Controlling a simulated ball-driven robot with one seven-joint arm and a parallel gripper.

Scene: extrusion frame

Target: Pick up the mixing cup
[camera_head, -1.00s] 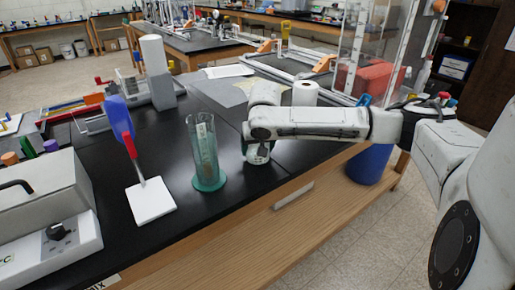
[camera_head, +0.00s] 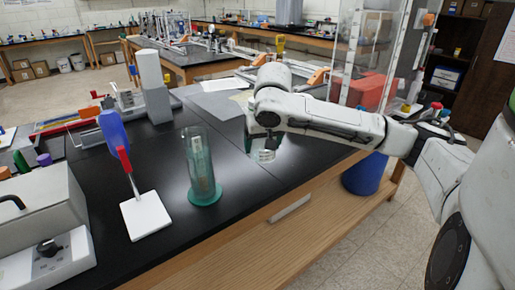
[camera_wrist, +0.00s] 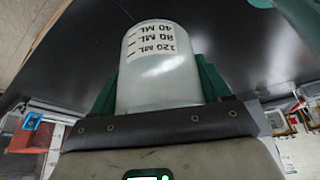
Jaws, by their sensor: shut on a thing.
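The mixing cup (camera_wrist: 158,78) is a translucent whitish cup with black ML markings. In the wrist view it sits between the green fingers of my gripper (camera_wrist: 160,92), which is shut on it. In the head view my gripper (camera_head: 263,143) is at the black bench's near edge, with the pale cup (camera_head: 266,156) low between the fingers. My arm and gripper partly hide it there. I cannot tell how far its base is from the bench top.
On the black bench (camera_head: 165,155) stand a tall green glass cylinder (camera_head: 200,165) left of my gripper and a white paddle with a red handle (camera_head: 145,214). A grey instrument (camera_head: 40,215) is at the left. A blue bin (camera_head: 365,174) stands on the floor at right.

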